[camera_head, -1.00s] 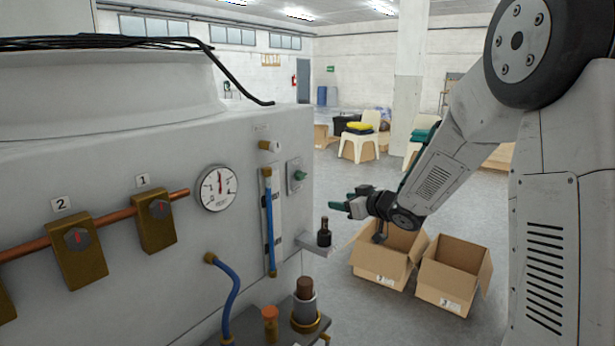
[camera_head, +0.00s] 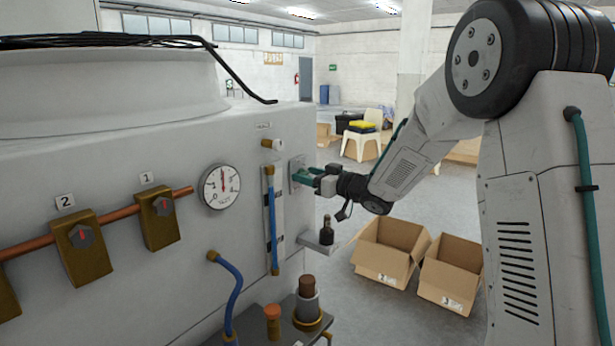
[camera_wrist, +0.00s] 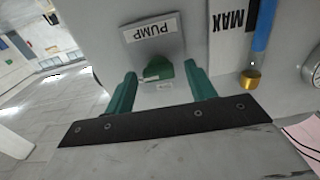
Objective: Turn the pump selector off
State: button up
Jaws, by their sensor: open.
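The pump selector (camera_wrist: 158,70) is a small green knob on a grey plate on the washer's front panel. In the wrist view a white label (camera_wrist: 150,28) reading PUMP, upside down, lies just beyond it. My gripper (camera_wrist: 160,84) has two green fingers, open, one on each side of the knob with gaps to it. In the head view my gripper (camera_head: 301,175) reaches the selector plate (camera_head: 294,167) from the right, and its fingers hide most of the knob. I cannot tell whether a fingertip touches the plate.
A blue tube gauge (camera_head: 271,219) runs upright left of the selector. A dark bottle (camera_head: 327,230) stands on a small shelf (camera_head: 318,243) below my gripper. A pressure dial (camera_head: 221,186) is further left. Open cardboard boxes (camera_head: 387,268) stand on the floor at right.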

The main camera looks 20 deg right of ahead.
jog(key=c, duration=1)
jog(key=shift+o, duration=0.2)
jog(key=shift+a, duration=0.25)
jog(key=shift+d, duration=0.15)
jog(key=shift+n, duration=0.4)
jog(key=n, duration=1.7)
jog(key=shift+s+f, duration=0.1)
jog(key=shift+f, duration=0.25)
